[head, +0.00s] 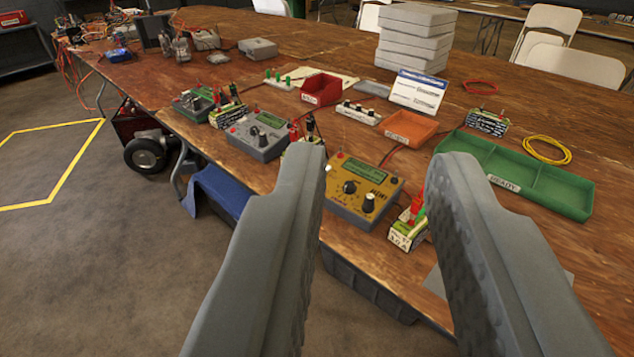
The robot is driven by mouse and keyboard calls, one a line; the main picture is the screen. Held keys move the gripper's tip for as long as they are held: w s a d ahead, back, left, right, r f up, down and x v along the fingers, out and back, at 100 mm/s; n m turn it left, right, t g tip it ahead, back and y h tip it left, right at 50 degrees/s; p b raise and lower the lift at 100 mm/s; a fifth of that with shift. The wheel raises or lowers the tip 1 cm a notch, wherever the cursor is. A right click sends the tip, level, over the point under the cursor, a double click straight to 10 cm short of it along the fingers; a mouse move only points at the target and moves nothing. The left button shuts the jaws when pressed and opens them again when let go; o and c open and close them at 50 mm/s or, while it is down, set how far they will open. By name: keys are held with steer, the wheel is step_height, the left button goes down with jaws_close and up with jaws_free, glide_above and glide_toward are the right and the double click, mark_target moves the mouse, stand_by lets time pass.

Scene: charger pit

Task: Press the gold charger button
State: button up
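The gold charger (359,191) lies near the front edge of the wooden table, seen between my fingers. It has a green display at its top, a dark round knob in the middle and another dark knob at its lower right. Smaller details on its face are too small to tell apart. My gripper (379,160) is open and empty, its two grey fingers wide apart in the foreground. The fingertips look short of the charger, and I see no contact. The left finger hides part of the table left of the charger.
A grey charger (258,136) and a green one (194,104) stand to the left. A battery (408,232) stands right of the gold charger. A green tray (558,187), an orange tray (407,128) and a red bin (321,89) lie behind. Stacked grey cases (416,38) stand farther back.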

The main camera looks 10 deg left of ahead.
jaws_close()
stand_by(1.4)
